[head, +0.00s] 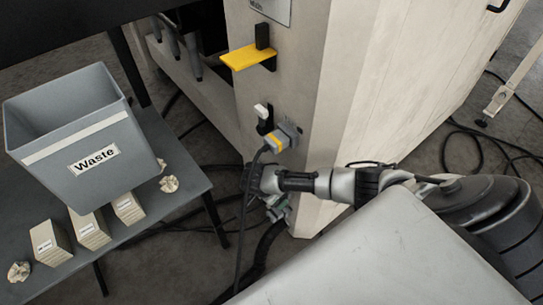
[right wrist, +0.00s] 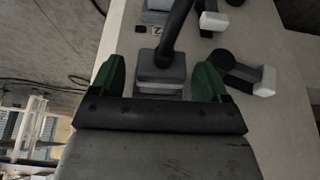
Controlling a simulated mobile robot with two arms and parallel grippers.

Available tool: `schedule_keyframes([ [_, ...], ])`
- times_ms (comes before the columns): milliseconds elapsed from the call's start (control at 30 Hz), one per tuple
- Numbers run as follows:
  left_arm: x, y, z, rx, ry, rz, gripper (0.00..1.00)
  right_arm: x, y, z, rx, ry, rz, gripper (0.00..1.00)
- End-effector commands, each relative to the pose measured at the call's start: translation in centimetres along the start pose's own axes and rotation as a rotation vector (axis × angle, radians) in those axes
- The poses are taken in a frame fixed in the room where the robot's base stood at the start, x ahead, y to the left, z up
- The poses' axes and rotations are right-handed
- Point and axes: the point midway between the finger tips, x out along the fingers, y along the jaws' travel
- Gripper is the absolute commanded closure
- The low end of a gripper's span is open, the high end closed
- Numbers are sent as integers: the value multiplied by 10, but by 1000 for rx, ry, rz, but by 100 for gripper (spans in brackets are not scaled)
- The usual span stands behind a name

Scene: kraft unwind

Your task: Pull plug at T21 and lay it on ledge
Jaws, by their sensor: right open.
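The yellow ledge (head: 248,56) sticks out from the pale cabinet in the head view. Below it a grey plug with a yellow band (head: 278,140) sits in a socket, its dark cable hanging down. My right gripper (head: 272,208) is lower on the same face, partly hidden by its own wrist. In the right wrist view its green fingers (right wrist: 162,76) are spread, with a grey plug (right wrist: 162,66) and its black cable (right wrist: 178,28) showing between them. I cannot tell whether they touch it. No label reading T21 is legible. My left gripper is not in view.
White-tipped black levers (right wrist: 265,80) stand beside the plugs; one shows in the head view (head: 262,113). A black block (head: 263,36) stands at the ledge. A grey waste bin (head: 75,130) is on a table at left. Cables lie on the floor.

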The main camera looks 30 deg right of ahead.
Motion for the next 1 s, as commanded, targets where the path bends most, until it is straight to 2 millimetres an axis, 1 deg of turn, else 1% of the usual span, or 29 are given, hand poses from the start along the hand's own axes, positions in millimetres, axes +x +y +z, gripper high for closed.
schedule_keyframes([
  [167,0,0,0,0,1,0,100,0,0,0,0,0,0,23],
  [267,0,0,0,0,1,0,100,0,0,0,0,0,0,37],
  [533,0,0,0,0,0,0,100,0,0,0,0,0,0,79],
  [567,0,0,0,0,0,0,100,0,0,0,0,0,0,56],
  [700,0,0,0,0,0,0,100,0,0,0,0,0,1,78],
  [767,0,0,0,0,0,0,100,0,0,0,0,0,1,87],
  [1000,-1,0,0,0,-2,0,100,-1,0,1,0,0,1,87],
])
